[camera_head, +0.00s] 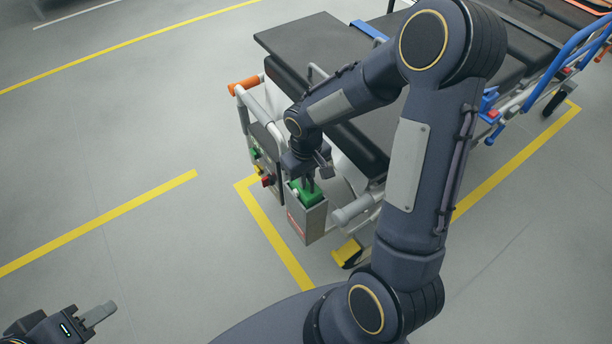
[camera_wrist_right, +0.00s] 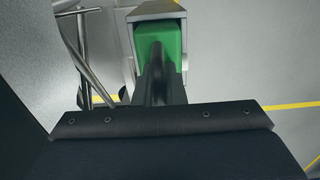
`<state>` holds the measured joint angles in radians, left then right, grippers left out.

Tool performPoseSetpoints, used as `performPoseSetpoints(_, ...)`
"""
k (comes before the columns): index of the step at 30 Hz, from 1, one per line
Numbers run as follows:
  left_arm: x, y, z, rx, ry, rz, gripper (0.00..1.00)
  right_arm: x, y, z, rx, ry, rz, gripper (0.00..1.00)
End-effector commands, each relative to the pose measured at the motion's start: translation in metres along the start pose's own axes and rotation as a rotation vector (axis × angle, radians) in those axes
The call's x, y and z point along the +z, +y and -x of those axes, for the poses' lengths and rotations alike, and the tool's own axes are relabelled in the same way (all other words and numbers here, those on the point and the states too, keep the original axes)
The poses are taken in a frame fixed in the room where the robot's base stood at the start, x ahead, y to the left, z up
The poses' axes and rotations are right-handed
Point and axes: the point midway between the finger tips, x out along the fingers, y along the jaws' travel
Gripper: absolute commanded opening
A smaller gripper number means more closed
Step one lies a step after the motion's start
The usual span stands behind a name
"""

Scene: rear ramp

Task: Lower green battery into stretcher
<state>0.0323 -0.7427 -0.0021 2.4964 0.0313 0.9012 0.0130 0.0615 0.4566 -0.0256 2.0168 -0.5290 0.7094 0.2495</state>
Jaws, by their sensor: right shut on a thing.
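The green battery (camera_head: 307,193) sits in the mouth of a grey metal box (camera_head: 306,222) on the end of the stretcher (camera_head: 312,42). Its green top shows above the box rim. In the right wrist view the battery (camera_wrist_right: 160,42) lies inside the box walls (camera_wrist_right: 130,17), with dark fingers in front of it. My right gripper (camera_head: 309,182) is over the battery, shut on its top. The battery's lower part is hidden in the box. My left gripper (camera_head: 98,315) is at the lower left, away from the stretcher; its finger gap cannot be made out.
A control panel with green, yellow and red buttons (camera_head: 262,168) is left of the box. White rails and an orange grip (camera_head: 245,84) stick out above it. A yellow-covered caster (camera_head: 348,251) is below. Yellow lines (camera_head: 272,236) mark the floor, which is clear at left.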

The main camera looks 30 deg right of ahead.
Motion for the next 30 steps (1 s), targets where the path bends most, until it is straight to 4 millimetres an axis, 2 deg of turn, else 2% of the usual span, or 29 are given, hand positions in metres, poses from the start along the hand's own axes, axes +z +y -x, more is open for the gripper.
performPoseSetpoints(2,0.001,-0.001,-0.002,0.000,0.000,0.000,0.36,-0.001,0.000,-0.002,0.000,0.002,0.000,0.00)
performPoseSetpoints(3,0.001,-0.001,-0.001,0.000,0.000,0.000,0.36,-0.001,0.000,-0.001,0.000,0.002,0.000,0.13)
performPoseSetpoints(9,0.001,-0.001,-0.001,0.000,0.000,0.000,0.36,0.000,0.000,-0.001,0.000,0.002,0.000,0.36)
performPoseSetpoints(16,0.001,-0.001,-0.001,0.000,0.000,0.000,0.36,0.000,0.000,-0.002,0.000,-0.001,0.000,0.36)
performPoseSetpoints(19,-0.001,0.001,0.001,0.000,0.000,0.000,0.36,0.000,0.000,0.005,0.000,0.001,0.000,0.36)
performPoseSetpoints(30,-0.009,0.008,0.018,0.000,0.000,0.000,0.36,-0.001,0.000,0.066,0.001,0.004,0.000,0.36)
